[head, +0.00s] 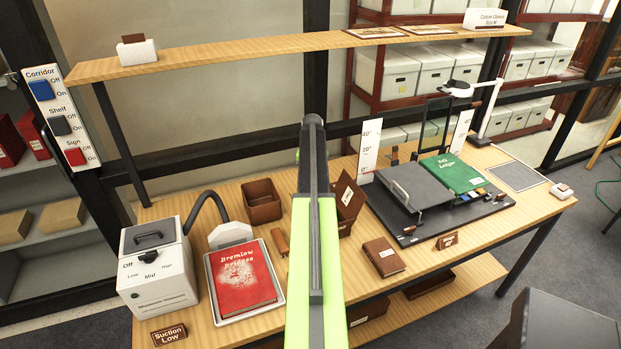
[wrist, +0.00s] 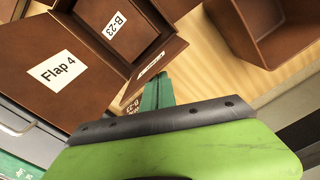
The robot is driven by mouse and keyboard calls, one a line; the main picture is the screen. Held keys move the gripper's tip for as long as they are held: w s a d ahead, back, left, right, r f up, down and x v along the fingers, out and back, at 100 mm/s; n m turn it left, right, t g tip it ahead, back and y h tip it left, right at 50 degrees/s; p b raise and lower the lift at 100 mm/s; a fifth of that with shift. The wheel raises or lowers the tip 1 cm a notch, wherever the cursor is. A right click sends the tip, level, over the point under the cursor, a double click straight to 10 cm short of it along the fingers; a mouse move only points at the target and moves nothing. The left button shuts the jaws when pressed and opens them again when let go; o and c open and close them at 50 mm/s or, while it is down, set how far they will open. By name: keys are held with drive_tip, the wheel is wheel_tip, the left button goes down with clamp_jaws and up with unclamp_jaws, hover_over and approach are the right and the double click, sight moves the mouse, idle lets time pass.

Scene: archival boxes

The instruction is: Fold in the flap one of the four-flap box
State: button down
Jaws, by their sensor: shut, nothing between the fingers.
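The brown four-flap box (head: 346,228) is mostly hidden behind my arm in the head view, with a labelled flap (head: 349,197) raised. In the wrist view its brown panels fill the upper left. The flap labelled Flap 4 (wrist: 50,70) is spread open to the left, and a panel labelled B-23 (wrist: 115,25) lies above it. A narrow strip (wrist: 152,66) has a label too oblique to read, so I cannot tell which panel is flap one. My gripper (wrist: 150,125) is shut and empty, just below the box in the wrist view; any contact is unclear.
An empty brown tray (head: 262,203) stands left of my arm. The red book (head: 242,277) lies on a white tray further left, beside the suction unit (head: 158,270). A grey press (head: 415,187) with a green ledger (head: 452,174) stands right. A small brown book (head: 384,256) lies in front.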

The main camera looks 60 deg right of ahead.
wheel_tip(320, 180, up, 9)
drive_tip(key=w+d+p, duration=0.1)
drive_tip(key=p, duration=0.9)
drive_tip(key=shift+w+r, duration=0.15)
